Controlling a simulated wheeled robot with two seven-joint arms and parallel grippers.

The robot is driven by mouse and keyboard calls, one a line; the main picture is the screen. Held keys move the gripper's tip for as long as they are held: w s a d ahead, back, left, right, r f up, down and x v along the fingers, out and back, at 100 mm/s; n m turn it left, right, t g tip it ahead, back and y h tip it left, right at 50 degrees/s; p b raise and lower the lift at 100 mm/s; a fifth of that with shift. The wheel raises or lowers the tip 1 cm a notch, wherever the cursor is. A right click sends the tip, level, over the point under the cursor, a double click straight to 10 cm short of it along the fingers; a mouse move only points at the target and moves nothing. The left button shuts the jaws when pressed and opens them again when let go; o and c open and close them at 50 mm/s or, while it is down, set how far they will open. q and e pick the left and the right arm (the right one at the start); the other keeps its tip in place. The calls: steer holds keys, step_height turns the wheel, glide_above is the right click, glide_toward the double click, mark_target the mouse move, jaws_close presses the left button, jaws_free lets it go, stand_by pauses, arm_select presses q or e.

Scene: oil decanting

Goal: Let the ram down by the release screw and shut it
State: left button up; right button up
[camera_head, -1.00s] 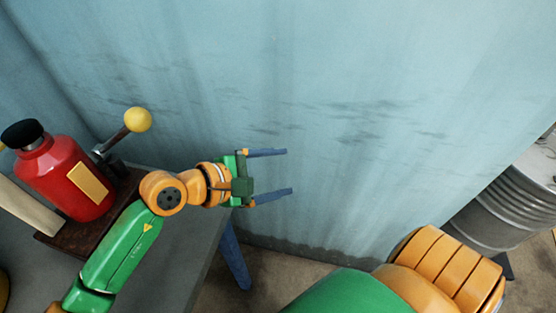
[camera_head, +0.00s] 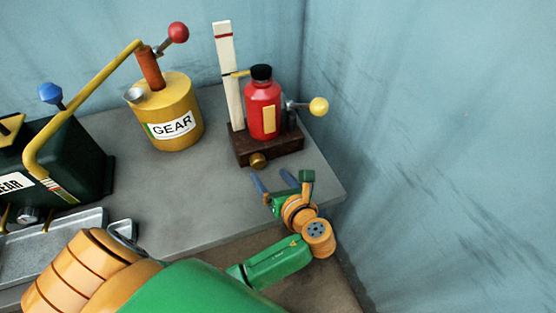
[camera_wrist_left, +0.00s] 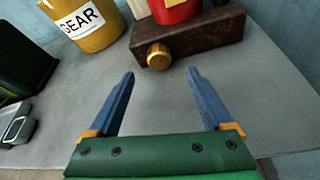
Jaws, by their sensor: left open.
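A red jack body (camera_head: 262,115) with a black top (camera_head: 261,73) stands upright on a dark brown base (camera_head: 285,145) near the bench's right edge. A brass knob, seemingly the release screw (camera_head: 258,160), sticks out of the base's front face. The knob also shows in the left wrist view (camera_wrist_left: 157,55), beyond the fingertips. A pale post (camera_head: 226,75) with a red mark stands beside the jack, with a yellow pointer (camera_head: 236,74) at it. My left gripper (camera_head: 270,176) is open and empty, in front of the knob and apart from it. My right gripper is out of view.
A yellow-ball lever (camera_head: 318,106) sticks out right of the jack. A yellow GEAR can (camera_head: 170,115) stands to the left. A dark green container (camera_head: 70,160) and a metal tray (camera_head: 60,235) are farther left. The grey bench (camera_head: 215,195) is clear before the jack.

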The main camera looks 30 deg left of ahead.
mark_target(258, 164)
arm_select(q)
steer(key=x, duration=0.6)
steer(key=shift+a+f, duration=0.1)
steer(key=shift+a, duration=0.05)
steer(key=shift+w+a+f+b, duration=0.1)
steer(key=shift+w+a+b, duration=0.05)
steer(key=shift+a+b, duration=0.15)
steer(key=shift+w+a, duration=0.1)
steer(key=shift+w, duration=0.05)
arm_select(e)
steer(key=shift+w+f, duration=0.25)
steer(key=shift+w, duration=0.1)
arm_select(q)
steer(key=shift+f, duration=0.1)
jaws_close()
steer(key=shift+a+r+n+t+p, duration=0.1)
steer(key=shift+r+n+t+p, duration=0.3)
steer(key=shift+p, duration=0.75)
steer(key=shift+f+n+t+h+p, duration=0.25)
steer(key=shift+n+h+p, duration=0.35)
steer(key=shift+n+p, duration=0.35)
steer(key=shift+a+f+n+t+h, duration=0.1)
steer(key=shift+n+t+h, duration=0.4)
steer(key=shift+n, duration=0.35)
steer(key=shift+n+t, duration=0.65)
steer(key=shift+n, duration=0.35)
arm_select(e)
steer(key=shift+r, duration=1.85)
arm_select(q)
steer(key=shift+h+b, duration=0.3)
